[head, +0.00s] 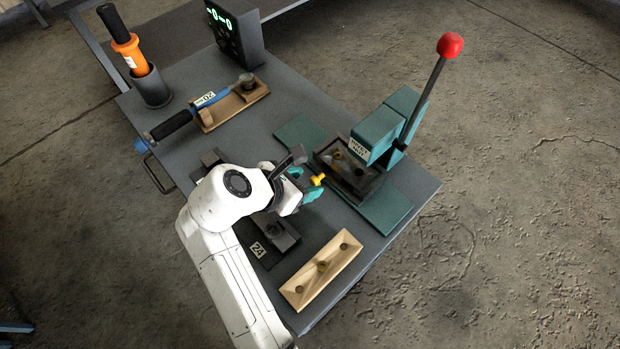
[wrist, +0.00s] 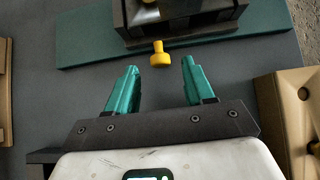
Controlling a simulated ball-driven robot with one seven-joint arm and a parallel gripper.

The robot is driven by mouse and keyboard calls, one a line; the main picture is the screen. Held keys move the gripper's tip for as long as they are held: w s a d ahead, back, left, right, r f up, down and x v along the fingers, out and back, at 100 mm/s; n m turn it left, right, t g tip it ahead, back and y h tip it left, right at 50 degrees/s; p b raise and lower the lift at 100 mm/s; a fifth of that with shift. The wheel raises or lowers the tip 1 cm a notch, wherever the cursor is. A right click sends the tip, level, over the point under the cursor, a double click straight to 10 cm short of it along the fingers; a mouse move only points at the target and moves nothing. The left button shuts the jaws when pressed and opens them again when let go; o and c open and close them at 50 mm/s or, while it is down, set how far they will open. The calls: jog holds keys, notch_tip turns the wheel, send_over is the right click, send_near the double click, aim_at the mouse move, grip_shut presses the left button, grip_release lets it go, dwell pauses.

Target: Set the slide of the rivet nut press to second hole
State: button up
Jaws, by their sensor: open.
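The rivet nut press (head: 385,137) is a teal machine with a red-knobbed lever, standing on a teal base plate at the right of the table. Its dark slide (head: 348,170) sits at the foot of the press and holds brass-coloured parts. A yellow knob (head: 317,180) sticks out of the slide's near side toward my gripper; it also shows in the wrist view (wrist: 159,54). My gripper (head: 305,188) is open, its teal fingers (wrist: 155,80) apart. The knob lies just beyond the fingertips, roughly between their lines, not gripped. The slide's hole position cannot be read.
A wooden block with holes (head: 322,269) lies at the front table edge, right of my arm. A dark fixture marked 24 (head: 257,250) is beside my arm. A torque wrench (head: 190,118) rests at the back left, near an orange-handled tool (head: 128,50) and a display box (head: 234,35).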

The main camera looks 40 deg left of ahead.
jog(key=shift+x, duration=1.4)
grip_shut()
